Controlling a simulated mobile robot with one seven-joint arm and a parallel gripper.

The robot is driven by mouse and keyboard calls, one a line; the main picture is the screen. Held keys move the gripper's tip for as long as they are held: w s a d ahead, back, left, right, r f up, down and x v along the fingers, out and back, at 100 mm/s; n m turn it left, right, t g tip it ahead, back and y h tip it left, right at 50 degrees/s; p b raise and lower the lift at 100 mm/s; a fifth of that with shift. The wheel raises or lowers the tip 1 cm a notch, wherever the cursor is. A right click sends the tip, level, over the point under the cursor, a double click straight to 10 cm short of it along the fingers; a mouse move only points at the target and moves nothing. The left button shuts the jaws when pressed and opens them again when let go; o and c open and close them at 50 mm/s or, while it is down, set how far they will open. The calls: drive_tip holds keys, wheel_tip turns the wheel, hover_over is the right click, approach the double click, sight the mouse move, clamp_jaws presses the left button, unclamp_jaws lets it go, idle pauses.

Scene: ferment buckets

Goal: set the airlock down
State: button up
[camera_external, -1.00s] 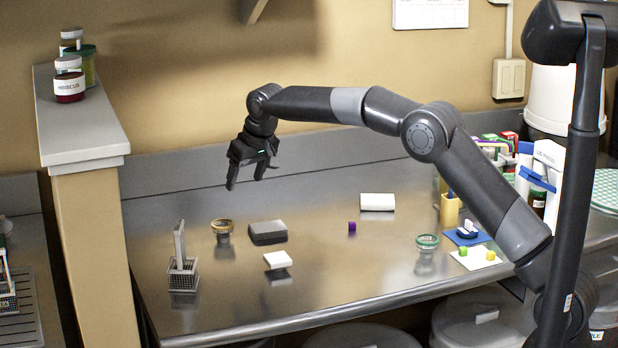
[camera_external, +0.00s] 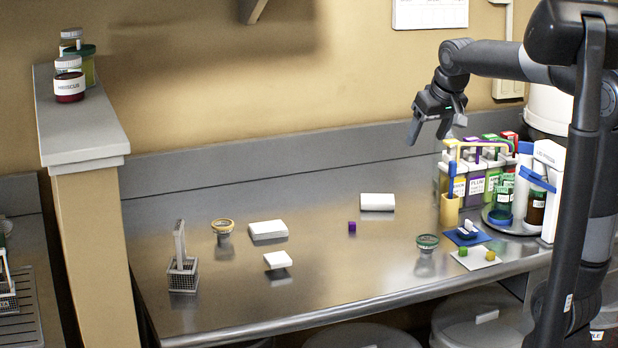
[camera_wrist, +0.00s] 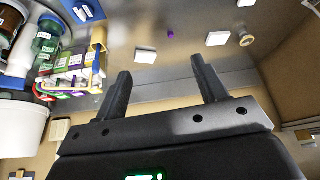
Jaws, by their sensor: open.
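My gripper (camera_external: 428,132) is open and empty, held high above the back of the metal counter, left of the bottle rack. In the wrist view its two fingers (camera_wrist: 162,72) are spread with nothing between them. I cannot tell for sure which thing is the airlock.
A rack of labelled bottles (camera_external: 475,181) stands at the back right. White blocks (camera_external: 377,202), a purple cube (camera_external: 352,226), a green-lidded jar (camera_external: 427,241), a gold-lidded jar (camera_external: 222,227) and a wire basket (camera_external: 183,275) are spread out. The counter's middle has free room.

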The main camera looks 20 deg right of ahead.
drive_tip(key=s+d+f, duration=0.4)
drive_tip(key=s, duration=0.6)
drive_tip(key=s+d+f+m, duration=0.1)
drive_tip(key=s+d+f, duration=0.3)
drive_tip(key=s, duration=0.6)
drive_tip(key=shift+f+h, duration=0.4)
drive_tip(key=o, duration=0.3)
drive_tip(key=shift+w+d+r+m, duration=0.1)
drive_tip(key=shift+w+r+m, duration=0.2)
drive_tip(key=shift+m, duration=0.2)
drive_tip(key=o, duration=0.5)
drive_tip(key=w+d+r+m, duration=0.1)
drive_tip(key=w+m, duration=0.1)
drive_tip(key=m, duration=0.1)
drive_tip(key=w+d+r+m+g, duration=0.1)
drive_tip(key=w+m, duration=0.1)
drive_tip(key=w, duration=0.1)
drive_tip(key=w+d+m+g, duration=0.1)
drive_tip(key=w+d+m, duration=0.1)
drive_tip(key=m, duration=0.1)
drive_tip(key=shift+w+r+m, duration=0.3)
drive_tip(key=shift+r, duration=0.1)
drive_tip(key=shift+c, duration=0.2)
drive_tip(key=w+d+m+g, duration=0.3)
drive_tip(key=w+d+m, duration=0.2)
drive_tip(key=w+m, duration=0.35)
wheel_tip(320, 180, down, 10)
drive_tip(key=shift+s+d, duration=0.2)
drive_tip(key=shift+s, duration=0.2)
